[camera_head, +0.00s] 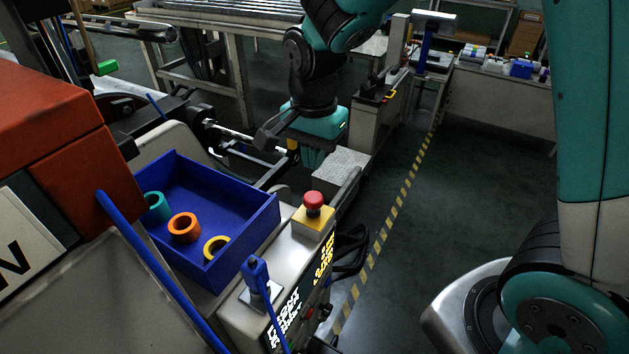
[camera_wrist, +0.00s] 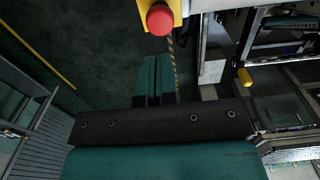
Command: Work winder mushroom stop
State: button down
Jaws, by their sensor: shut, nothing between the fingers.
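The mushroom stop (camera_head: 313,203) is a red round button on a yellow box, standing on the front corner of the winder's pale console. In the wrist view the red mushroom stop (camera_wrist: 160,18) shows at the top edge, beyond my fingertips. My gripper (camera_head: 311,160) hangs above and behind the stop in the head view, apart from it. In the wrist view the two teal fingers of my gripper (camera_wrist: 154,62) lie together, empty, with a gap to the button.
A blue bin (camera_head: 235,215) with teal, orange and yellow rings sits left of the stop. A blue post (camera_head: 256,275) stands on the console in front. Winder bars and shafts (camera_head: 225,130) lie left of my gripper. The floor (camera_head: 440,190) to the right is clear.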

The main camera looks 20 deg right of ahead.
aim_at(315, 197)
notch_tip(315, 197, down, 7)
jog(key=shift+f+p, duration=0.15)
jog(key=shift+p, duration=0.8)
notch_tip(315, 197, down, 2)
jog(key=shift+f+b, duration=0.2)
jog(key=shift+b, duration=0.8)
jog(key=shift+s, duration=0.1)
jog(key=shift+r+p, duration=0.5)
jog(key=shift+p, duration=0.1)
notch_tip(315, 197, up, 14)
jog(key=shift+f, duration=0.25)
